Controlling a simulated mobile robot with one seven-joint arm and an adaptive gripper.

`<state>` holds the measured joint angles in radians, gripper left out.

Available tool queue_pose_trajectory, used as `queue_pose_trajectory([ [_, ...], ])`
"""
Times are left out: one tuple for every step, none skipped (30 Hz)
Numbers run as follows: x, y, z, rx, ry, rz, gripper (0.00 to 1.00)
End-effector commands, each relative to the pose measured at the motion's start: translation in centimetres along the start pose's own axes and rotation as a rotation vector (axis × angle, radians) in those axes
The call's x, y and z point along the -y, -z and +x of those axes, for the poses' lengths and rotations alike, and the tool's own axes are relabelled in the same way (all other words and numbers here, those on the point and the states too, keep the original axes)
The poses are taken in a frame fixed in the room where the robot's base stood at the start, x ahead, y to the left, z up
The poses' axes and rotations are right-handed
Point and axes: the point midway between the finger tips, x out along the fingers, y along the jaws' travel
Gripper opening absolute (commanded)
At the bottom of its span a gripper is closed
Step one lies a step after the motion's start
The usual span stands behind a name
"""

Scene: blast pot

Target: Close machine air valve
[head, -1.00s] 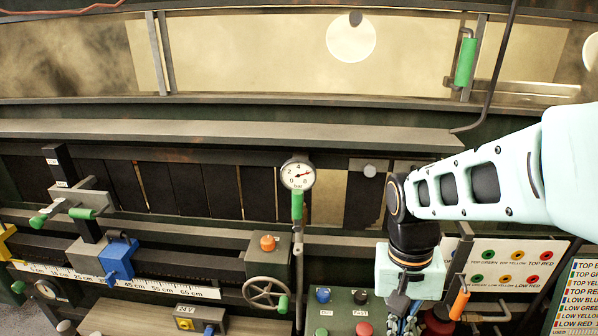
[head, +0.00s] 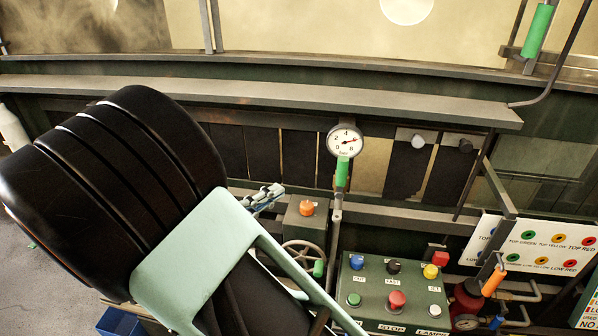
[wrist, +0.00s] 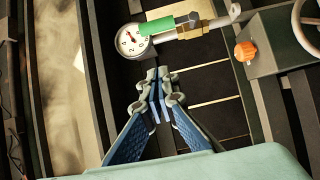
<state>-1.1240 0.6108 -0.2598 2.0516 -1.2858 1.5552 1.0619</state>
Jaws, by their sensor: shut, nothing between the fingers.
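A green-handled lever (head: 342,172) sits on a pipe just below a round pressure gauge (head: 345,139). The handle stands roughly upright, in line with the pipe. The lever (wrist: 163,25) and gauge (wrist: 132,40) also show in the wrist view, above the fingertips. No label names the valve, so I cannot confirm that this lever is the machine air valve. My gripper (wrist: 158,92) is shut and empty, apart from the lever. In the head view my gripper (head: 264,196) shows left of the lever, partly hidden by my arm.
An orange knob (head: 306,207) on a grey box and a handwheel (head: 303,254) are below left of the gauge. A button panel (head: 392,292) is below right. A long grey ledge (head: 400,108) runs above. A red-topped device (head: 468,304) with an orange handle stands right.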

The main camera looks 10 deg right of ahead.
Motion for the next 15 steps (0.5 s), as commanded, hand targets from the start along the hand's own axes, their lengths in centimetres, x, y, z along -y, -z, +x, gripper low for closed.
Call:
queue_pose_trajectory([
  [-0.1, 0.1, 0.2, -0.003, -0.005, 0.001, 0.00],
  [-0.1, 0.1, 0.5, -0.003, -0.005, 0.002, 0.00],
  [-0.2, 0.1, 1.0, -0.001, -0.005, 0.002, 0.00],
  [-0.2, 0.0, 1.4, -0.001, -0.004, 0.001, 0.00],
  [-0.2, 0.0, 1.9, 0.000, -0.004, 0.000, 0.00],
  [-0.3, -0.1, 2.7, 0.001, -0.004, -0.001, 0.00],
  [-0.2, 0.0, 3.3, 0.002, -0.003, -0.001, 0.00],
  [-0.3, 0.0, 3.9, 0.002, -0.004, -0.001, 0.00],
  [-0.3, -0.1, 4.8, 0.003, -0.003, -0.001, 0.00],
  [-0.3, -0.1, 5.5, 0.003, -0.003, -0.001, 0.00],
  [-0.3, 0.0, 6.1, 0.002, -0.003, -0.001, 0.00],
  [-0.3, -0.1, 7.1, 0.004, -0.002, -0.002, 0.00],
  [-0.3, -0.1, 7.7, 0.004, -0.003, -0.002, 0.00],
  [-0.3, -0.1, 8.3, 0.003, -0.002, -0.002, 0.00],
  [-0.3, -0.1, 9.2, 0.004, -0.002, -0.002, 0.00],
])
